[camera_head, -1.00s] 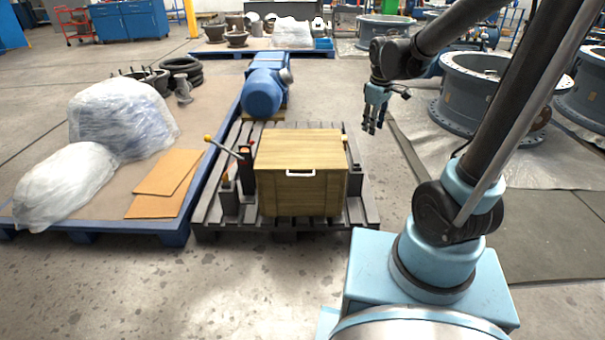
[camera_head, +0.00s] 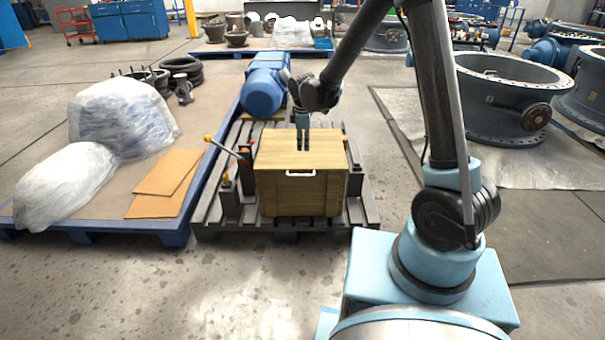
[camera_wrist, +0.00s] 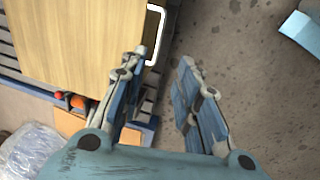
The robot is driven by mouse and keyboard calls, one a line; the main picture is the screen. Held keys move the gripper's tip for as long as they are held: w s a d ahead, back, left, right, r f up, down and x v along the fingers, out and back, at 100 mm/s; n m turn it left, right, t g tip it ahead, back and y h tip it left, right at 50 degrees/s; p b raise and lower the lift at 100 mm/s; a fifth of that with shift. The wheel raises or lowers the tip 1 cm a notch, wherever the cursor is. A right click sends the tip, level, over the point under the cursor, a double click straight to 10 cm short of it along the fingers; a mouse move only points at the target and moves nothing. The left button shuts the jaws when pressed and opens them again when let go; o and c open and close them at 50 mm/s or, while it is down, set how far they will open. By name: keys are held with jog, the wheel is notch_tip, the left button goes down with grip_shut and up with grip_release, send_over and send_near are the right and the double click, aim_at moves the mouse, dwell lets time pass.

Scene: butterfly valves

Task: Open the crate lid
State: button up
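A wooden crate (camera_head: 287,195) stands on a dark pallet (camera_head: 212,205). Its flat lid (camera_head: 275,150) is down, and a white handle (camera_head: 301,173) is on the front face near the top. My gripper (camera_head: 303,148) points down above the lid and appears over its middle in the head view. In the wrist view my gripper (camera_wrist: 162,62) has its fingers spread with nothing between them. There the lid (camera_wrist: 75,40) fills the upper left, and the white handle (camera_wrist: 157,30) lies just beyond the fingertips, nearer the left finger.
A blue pallet (camera_head: 170,230) with plastic-wrapped bundles is at left. Large flanged rings (camera_head: 500,115) stand at right. The floor in front is clear.

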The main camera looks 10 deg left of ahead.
jog(key=f, duration=0.1)
send_near(302, 171)
jog(key=f, duration=0.2)
jog(key=s+f, duration=0.1)
jog(key=f, duration=0.1)
jog(key=s+f, duration=0.1)
jog(key=f, duration=0.2)
jog(key=shift+d, duration=0.25)
jog(key=shift+c, duration=0.2)
grip_shut()
